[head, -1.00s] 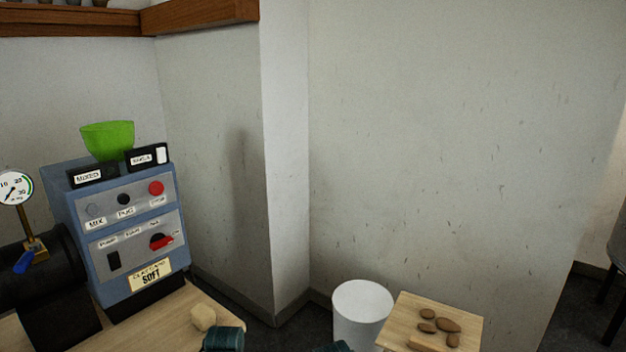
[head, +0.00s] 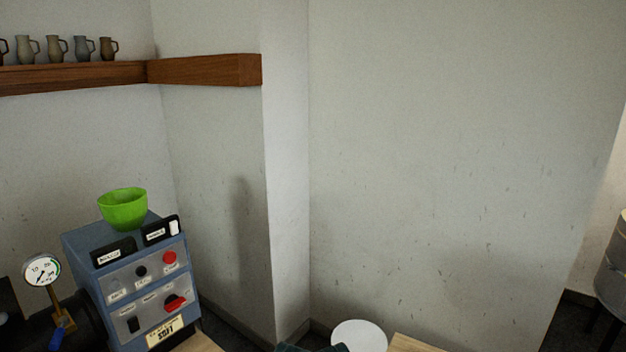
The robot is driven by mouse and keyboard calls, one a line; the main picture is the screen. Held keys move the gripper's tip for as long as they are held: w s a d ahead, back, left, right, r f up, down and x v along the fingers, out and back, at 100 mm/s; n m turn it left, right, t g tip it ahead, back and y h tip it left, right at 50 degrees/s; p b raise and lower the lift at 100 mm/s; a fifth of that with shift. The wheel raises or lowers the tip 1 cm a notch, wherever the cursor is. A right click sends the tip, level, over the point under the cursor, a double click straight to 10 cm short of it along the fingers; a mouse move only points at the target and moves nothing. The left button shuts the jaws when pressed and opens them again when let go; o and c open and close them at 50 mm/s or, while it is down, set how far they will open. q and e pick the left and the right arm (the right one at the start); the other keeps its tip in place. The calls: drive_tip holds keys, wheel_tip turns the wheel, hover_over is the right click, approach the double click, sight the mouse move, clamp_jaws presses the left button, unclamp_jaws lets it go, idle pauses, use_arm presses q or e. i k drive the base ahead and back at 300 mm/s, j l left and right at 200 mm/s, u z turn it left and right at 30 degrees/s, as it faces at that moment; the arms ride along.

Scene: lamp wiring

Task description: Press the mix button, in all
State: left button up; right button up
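The blue control box (head: 80,245) stands at the lower left. Its upper panel has a row of three controls: a pale, hard-to-see button at the left (head: 115,283), a black one (head: 141,271) in the middle and a red one (head: 169,257) at the right. The label under the pale button is too blurred to read now; in the earlier frame it reads MIX. A dark teal part, probably mine, shows at the bottom edge. No gripper fingers are visible, and nothing of mine touches the panel.
A green bowl (head: 123,209) sits on top of the box. A pressure gauge (head: 42,271) with a blue lever stands to its left. A lower panel has a black switch (head: 133,324) and a red-and-black knob (head: 175,303). A white bin (head: 359,336) is at the bottom centre.

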sight(115, 284)
drive_tip(key=u, duration=1.25)
